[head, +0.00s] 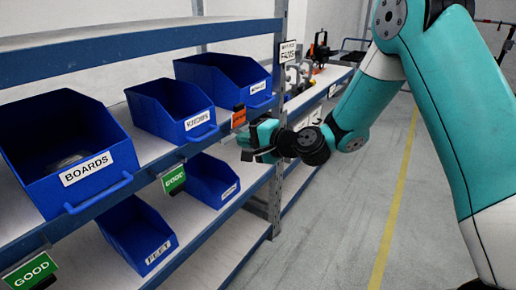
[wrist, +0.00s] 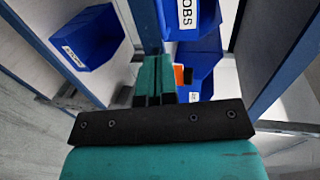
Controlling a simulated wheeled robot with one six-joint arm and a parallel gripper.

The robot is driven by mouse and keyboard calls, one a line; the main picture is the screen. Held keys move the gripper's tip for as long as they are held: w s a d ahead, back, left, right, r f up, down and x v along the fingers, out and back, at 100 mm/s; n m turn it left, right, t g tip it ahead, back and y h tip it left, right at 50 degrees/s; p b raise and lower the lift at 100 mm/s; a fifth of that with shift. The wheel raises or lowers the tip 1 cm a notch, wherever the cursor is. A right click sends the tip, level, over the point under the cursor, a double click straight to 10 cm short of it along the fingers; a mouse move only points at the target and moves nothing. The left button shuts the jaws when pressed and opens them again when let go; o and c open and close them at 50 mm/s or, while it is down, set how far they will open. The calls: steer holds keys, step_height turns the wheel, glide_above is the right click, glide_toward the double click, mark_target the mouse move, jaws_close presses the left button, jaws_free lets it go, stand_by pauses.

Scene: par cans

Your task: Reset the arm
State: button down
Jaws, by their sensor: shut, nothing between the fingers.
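My arm (head: 365,105) reaches in from the upper right of the head view, bent down toward the shelf rack. My gripper (head: 246,142) is beside the front edge of the upper shelf, near the rack's upright post. In the wrist view, its teal fingers (wrist: 154,82) lie together, shut with nothing held. A blue bin is behind them there. The fingertips look small in the head view, and I cannot tell their exact gap to the shelf edge.
A blue bin labelled BOARDS (head: 65,145) and two more bins (head: 170,108) (head: 225,80) stand on the upper shelf. Two bins (head: 138,232) (head: 210,180) sit below. The floor (head: 345,225) at right is clear.

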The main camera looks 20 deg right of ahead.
steer(key=s+a+r+n+g, duration=0.2)
steer(key=s+r+n+g, duration=0.15)
steer(key=s+n, duration=0.45)
steer(key=s+a+r+n+g, duration=0.2)
steer(key=s+n+g, duration=0.25)
steer(key=s, duration=0.65)
steer(key=s+d+n+g+h, duration=0.2)
steer(key=s+h, duration=0.1)
steer(key=s, duration=0.4)
steer(key=s+d+n+g+h, duration=0.1)
steer(key=s+d+n+h, duration=0.1)
steer(key=s, duration=0.6)
steer(key=shift+d+g+h+b, duration=0.4)
steer(key=shift+d+h, duration=0.1)
steer(key=shift+d, duration=0.3)
steer(key=c, duration=1.8)
jaws_free()
steer(key=shift+r+n, duration=0.1)
steer(key=shift+n, duration=0.15)
